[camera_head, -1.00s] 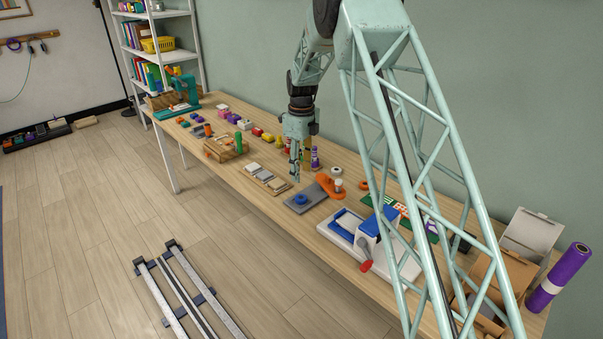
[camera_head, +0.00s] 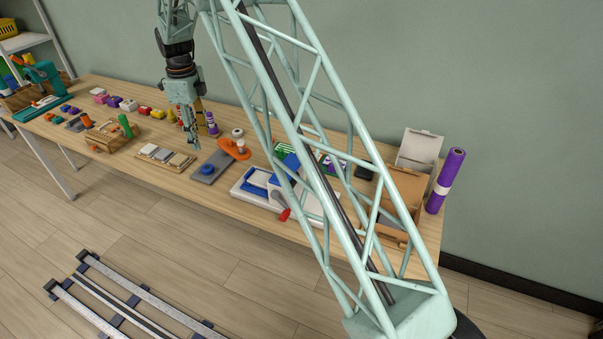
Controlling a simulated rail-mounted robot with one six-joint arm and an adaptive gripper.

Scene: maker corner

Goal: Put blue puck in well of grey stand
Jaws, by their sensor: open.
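A blue puck (camera_head: 207,169) sits on a flat grey stand (camera_head: 219,158) near the front edge of the table. It looks low on the stand, but I cannot tell at this size whether it is fully seated in the well. My gripper (camera_head: 192,142) hangs pointing down, behind and slightly left of the puck in the picture. It is open, with nothing visible between its fingers, and appears apart from the puck.
An orange piece (camera_head: 234,148) lies just right of the stand. A wooden tray with pale blocks (camera_head: 165,157) is to its left. A white and blue device (camera_head: 258,188) with a red handle stands to the right. A purple bottle (camera_head: 212,124) stands behind.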

